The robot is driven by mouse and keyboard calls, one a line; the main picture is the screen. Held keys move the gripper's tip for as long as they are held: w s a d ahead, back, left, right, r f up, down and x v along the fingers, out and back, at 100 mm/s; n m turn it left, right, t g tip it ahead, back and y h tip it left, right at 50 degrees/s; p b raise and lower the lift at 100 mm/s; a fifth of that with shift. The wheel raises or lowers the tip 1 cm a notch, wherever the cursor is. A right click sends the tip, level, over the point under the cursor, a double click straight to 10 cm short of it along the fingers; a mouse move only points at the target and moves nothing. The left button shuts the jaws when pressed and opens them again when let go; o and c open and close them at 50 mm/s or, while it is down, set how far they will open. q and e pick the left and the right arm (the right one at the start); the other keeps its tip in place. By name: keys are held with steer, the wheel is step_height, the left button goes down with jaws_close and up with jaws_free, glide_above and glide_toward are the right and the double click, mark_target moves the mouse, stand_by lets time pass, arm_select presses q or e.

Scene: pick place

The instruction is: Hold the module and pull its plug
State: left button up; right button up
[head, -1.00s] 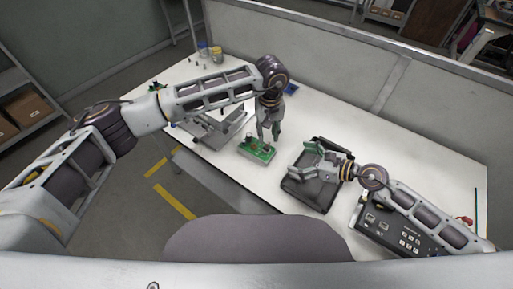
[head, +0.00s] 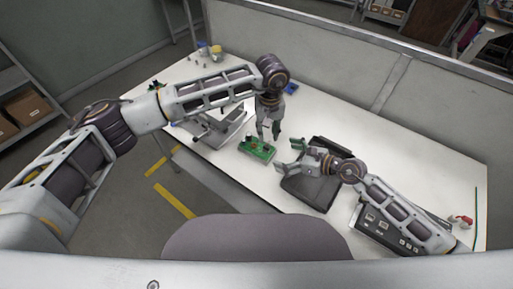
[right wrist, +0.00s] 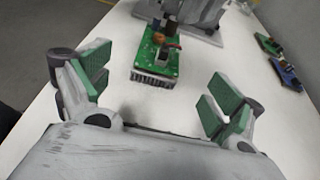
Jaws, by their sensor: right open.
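The module is a green circuit board (head: 257,150) with a finned metal block, lying on the white table. In the right wrist view the module (right wrist: 150,66) is beyond my fingers, with a grey block and red wire on top; which part is the plug I cannot tell for sure. My left gripper (head: 269,136) points down over the module's far right side, its fingers apart. My right gripper (head: 286,157) is open and empty, to the right of the module, facing it. In its wrist view the green-padded fingers (right wrist: 152,98) are wide apart with bare table between.
A grey metal stand (head: 218,128) is left of the module. A black case (head: 315,185) lies under my right gripper, and a dark keypad panel (head: 380,232) under my right arm. Small boards (right wrist: 285,74) lie at the wrist view's right. The table's front edge is close to the module.

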mark_target(269, 150)
steer(key=shift+x, duration=4.1)
